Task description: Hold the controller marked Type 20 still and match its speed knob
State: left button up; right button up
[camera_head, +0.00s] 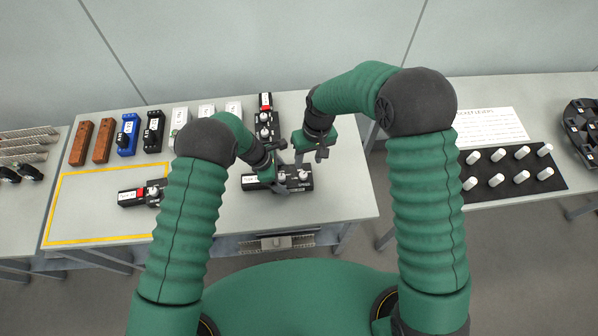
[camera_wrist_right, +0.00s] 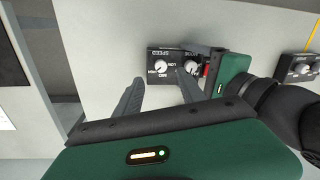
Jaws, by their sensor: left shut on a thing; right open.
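A black controller (camera_head: 293,186) with two white knobs and a white-labelled left end lies near the front of the table; I cannot read its label surely. My left gripper (camera_head: 276,174) is shut on this controller near its middle. In the right wrist view the controller (camera_wrist_right: 176,78) shows a knob beside the word SPEED (camera_wrist_right: 160,66) and a second knob (camera_wrist_right: 191,68) to its right, close to the left gripper. My right gripper (camera_head: 312,152) is open and empty, above and behind the controller's right end; its fingers (camera_wrist_right: 160,84) point towards the SPEED knob, apart from it.
A similar controller (camera_head: 265,125) stands behind, and another (camera_head: 133,197) lies inside a yellow outline (camera_head: 80,240) at left. Brown, blue, black and white blocks line the back left. The table right of the held controller is clear. A side table holds white levers (camera_head: 497,155).

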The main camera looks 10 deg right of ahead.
aim_at(304, 174)
jog(key=f+m+y, duration=0.1)
jog(key=f+m, duration=0.2)
jog(key=m, duration=0.4)
jog(key=f+m+y, duration=0.1)
jog(key=f+m, duration=0.2)
jog(key=m, duration=0.4)
jog(key=f+m+y, duration=0.1)
jog(key=f+m, duration=0.2)
jog(key=m, duration=0.5)
jog(key=shift+w+a+f+t, duration=0.25)
jog(key=shift+a+f+t, duration=0.05)
jog(key=shift+a, duration=0.05)
grip_shut()
